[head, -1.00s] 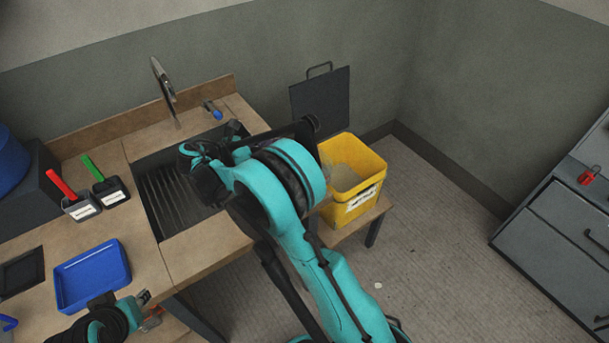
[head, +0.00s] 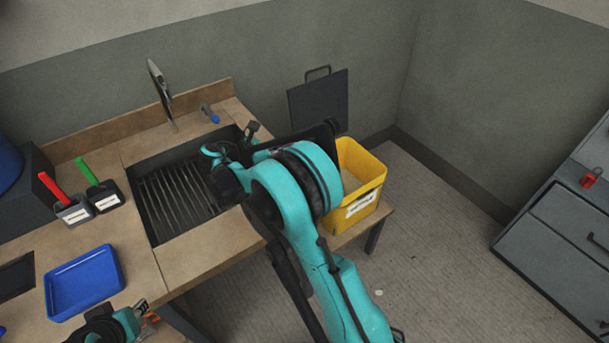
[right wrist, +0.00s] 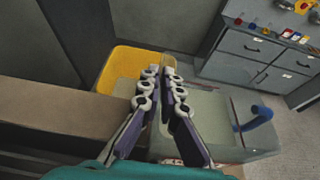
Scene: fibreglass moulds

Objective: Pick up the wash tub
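A yellow tub (head: 366,190) with a white label stands on a low wooden stand right of the sink; my right arm covers its left part. It also shows in the right wrist view (right wrist: 148,58). There a pale, see-through container (right wrist: 207,104) with a blue handle (right wrist: 256,118) overlaps it. Which one is the wash tub I cannot tell. My right gripper (right wrist: 163,78) is over these containers, its fingertips close together; whether a wall is between them is unclear. My left gripper (head: 148,317) is at the worktop's front edge, partly cut off.
The sink (head: 175,200) lies left of the right arm. A blue tray (head: 85,282), two dark holders (head: 105,196) with red and green handles, and a tap (head: 160,90) are on the worktop. Grey drawers (head: 560,225) stand right.

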